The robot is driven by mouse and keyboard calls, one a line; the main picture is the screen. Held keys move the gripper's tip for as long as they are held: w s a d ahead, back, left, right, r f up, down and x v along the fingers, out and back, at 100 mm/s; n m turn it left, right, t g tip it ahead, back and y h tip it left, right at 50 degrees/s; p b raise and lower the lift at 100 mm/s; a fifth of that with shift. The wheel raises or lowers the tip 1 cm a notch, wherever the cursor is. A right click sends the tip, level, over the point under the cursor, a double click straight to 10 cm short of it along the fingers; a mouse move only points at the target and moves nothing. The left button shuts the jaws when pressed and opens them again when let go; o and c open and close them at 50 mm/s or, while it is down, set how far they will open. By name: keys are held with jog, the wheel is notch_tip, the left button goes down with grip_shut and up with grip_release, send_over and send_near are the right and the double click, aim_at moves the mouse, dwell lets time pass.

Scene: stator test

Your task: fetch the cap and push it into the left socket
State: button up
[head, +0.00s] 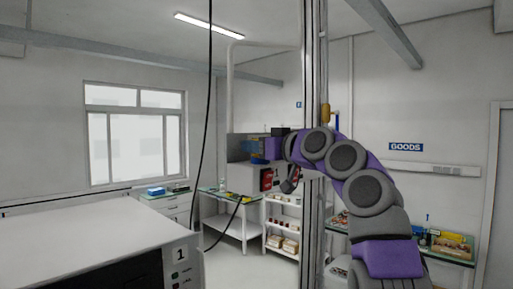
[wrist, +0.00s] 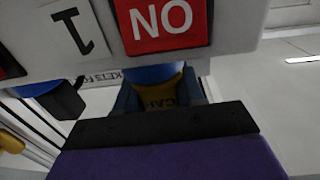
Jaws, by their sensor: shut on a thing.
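In the wrist view the cap is a blue rounded piece with a yellow part lettered in dark (wrist: 168,90), partly cut off by the panel and my gripper. My gripper (wrist: 158,92) is shut on it, one blue-grey finger on each side. In the head view my purple and grey arm reaches up and to the left, and the blue and yellow cap (head: 258,159) shows small at its end. I cannot make out the left socket.
A pale cabinet marked 1 (head: 120,245) stands at the front left of the head view. Beyond are a glass-topped bench (head: 228,196) and a white shelf with boxes (head: 283,228). A vertical post (head: 314,80) and hanging black cables are near my arm.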

jog(key=o, duration=1.1)
jog(key=shift+s+d+f+b, duration=0.1)
jog(key=shift+s+d+b, duration=0.25)
jog(key=shift+d+b, duration=0.05)
jog(key=b+v, duration=0.5)
jog(key=v, duration=1.1)
jog(key=shift+d, duration=0.15)
